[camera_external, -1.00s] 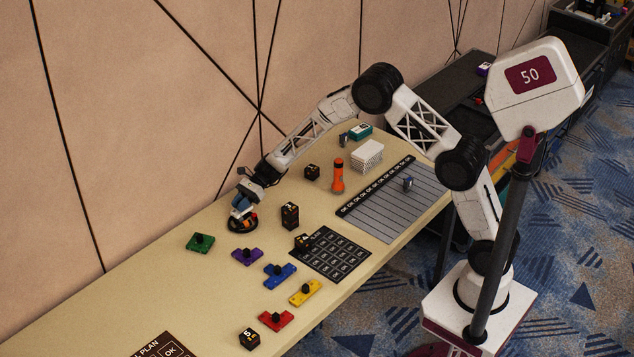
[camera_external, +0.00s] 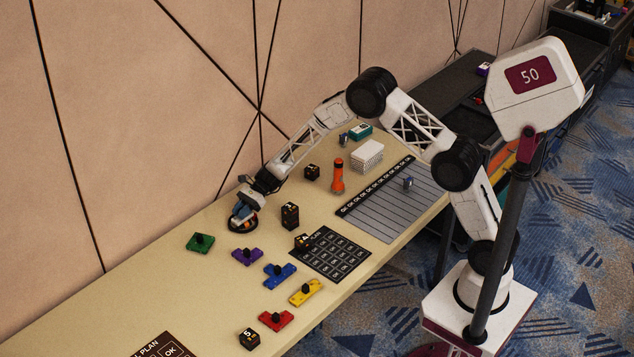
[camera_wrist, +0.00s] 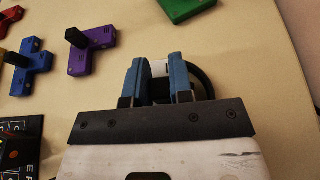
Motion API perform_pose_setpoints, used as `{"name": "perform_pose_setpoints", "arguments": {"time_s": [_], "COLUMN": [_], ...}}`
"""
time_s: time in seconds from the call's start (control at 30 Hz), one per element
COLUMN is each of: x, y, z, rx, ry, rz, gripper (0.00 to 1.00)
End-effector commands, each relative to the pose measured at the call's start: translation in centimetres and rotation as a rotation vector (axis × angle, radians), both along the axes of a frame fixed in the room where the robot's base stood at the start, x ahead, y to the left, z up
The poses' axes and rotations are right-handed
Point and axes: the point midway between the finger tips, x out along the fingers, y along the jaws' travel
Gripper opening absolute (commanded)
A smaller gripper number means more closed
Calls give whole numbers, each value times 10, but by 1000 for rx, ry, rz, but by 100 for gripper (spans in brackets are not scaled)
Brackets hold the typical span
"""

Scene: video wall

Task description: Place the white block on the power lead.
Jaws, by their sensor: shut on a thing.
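My gripper (camera_external: 242,213) is low over the far edge of the table, at the black coiled power lead (camera_external: 243,226). In the wrist view my gripper (camera_wrist: 160,75) has its two blue fingers shut on a small white block (camera_wrist: 160,68), of which only a part shows between them. The dark loop of the power lead (camera_wrist: 207,82) curves out beside and behind the right finger. I cannot tell whether the block touches the lead. In the external view the fingers hide the block.
Green (camera_external: 200,243), purple (camera_external: 247,257), blue (camera_external: 280,275), yellow (camera_external: 305,292) and red (camera_external: 276,320) knobbed pieces lie nearby. A black box (camera_external: 290,216) stands right of my gripper. An orange flashlight (camera_external: 338,177) and a white box (camera_external: 368,155) stand farther right.

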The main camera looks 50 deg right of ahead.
Motion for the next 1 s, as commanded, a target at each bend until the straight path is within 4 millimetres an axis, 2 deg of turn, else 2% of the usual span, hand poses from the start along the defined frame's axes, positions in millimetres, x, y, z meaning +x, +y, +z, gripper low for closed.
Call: {"name": "perform_pose_setpoints", "arguments": {"time_s": [0.2, 0.23, 0.37, 0.8, 1.0], "x": [0, 0, 0, 0, 0], "y": [0, 0, 0, 0, -16], "z": [-3, -3, -3, 1, 7], "rx": [0, 0, 0, 0, 0], "ry": [0, 0, 0, 0, 0], "rz": [0, 0, 0, 0, -1], "gripper": [0, 25, 45, 46, 46]}}
